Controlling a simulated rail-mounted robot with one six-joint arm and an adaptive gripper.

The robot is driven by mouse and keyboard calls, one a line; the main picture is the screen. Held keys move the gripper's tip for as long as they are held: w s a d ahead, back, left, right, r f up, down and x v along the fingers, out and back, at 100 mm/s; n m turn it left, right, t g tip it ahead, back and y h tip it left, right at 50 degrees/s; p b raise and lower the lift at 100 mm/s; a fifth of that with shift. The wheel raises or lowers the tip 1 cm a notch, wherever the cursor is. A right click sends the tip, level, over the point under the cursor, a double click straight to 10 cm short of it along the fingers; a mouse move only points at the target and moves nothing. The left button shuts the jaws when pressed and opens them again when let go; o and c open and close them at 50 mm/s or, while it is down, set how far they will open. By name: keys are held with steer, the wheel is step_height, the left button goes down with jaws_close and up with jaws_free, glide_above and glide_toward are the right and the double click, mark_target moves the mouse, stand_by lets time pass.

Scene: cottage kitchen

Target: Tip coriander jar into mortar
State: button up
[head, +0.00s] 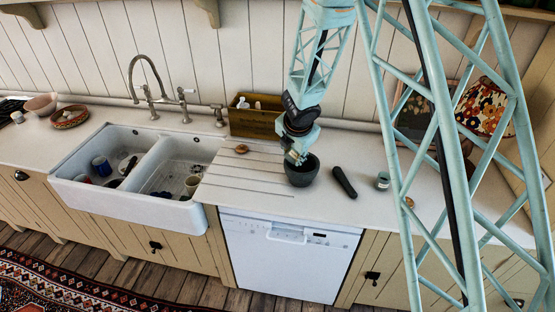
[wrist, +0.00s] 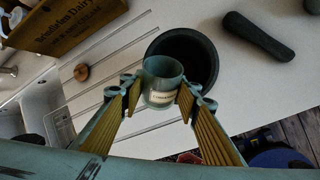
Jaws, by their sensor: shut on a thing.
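My gripper (head: 296,157) is just above the dark stone mortar (head: 302,177) on the counter. In the wrist view the gripper (wrist: 161,98) is shut on a greenish glass jar (wrist: 160,70) with a pale label, whose small print looks like "Coriander". The jar overlaps the left part of the mortar's opening (wrist: 205,48) in the wrist view. I cannot tell how far the jar is tilted or what is in it. The mortar's inside is dark, and its contents cannot be made out. In the head view the held jar is too small to make out clearly.
A dark pestle (head: 344,182) lies right of the mortar. Another small jar (head: 383,180) stands farther right. A wooden crate (head: 256,122) is behind, against the wall. A double sink (head: 135,165) and grooved drainboard (head: 238,180) lie to the left.

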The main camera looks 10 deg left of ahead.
steer(key=shift+f+b, duration=0.2)
steer(key=shift+b, duration=0.4)
stand_by(0.3)
steer(key=shift+t+h+b, duration=0.4)
steer(key=shift+h+b, duration=0.1)
steer(key=shift+b, duration=0.3)
steer(key=shift+d+f+n+t+h+b, duration=0.15)
steer(key=shift+n+t+h+b, duration=0.2)
steer(key=shift+b, duration=0.45)
steer(key=shift+w+d+f+n+t+h+b, duration=0.15)
steer(key=shift+n+t+h+b, duration=0.15)
steer(key=shift+t+h+b, duration=0.85)
steer(key=shift+w+d+f+n+t+h+b, duration=0.1)
steer(key=shift+n+t+h+b, duration=0.15)
steer(key=shift+t+h+b, duration=0.85)
steer(key=shift+r+g+y+b, duration=0.1)
steer(key=shift+g+y+b, duration=0.25)
steer(key=shift+b, duration=0.25)
steer(key=shift+r+p, duration=0.6)
steer(key=shift+r, duration=1.45)
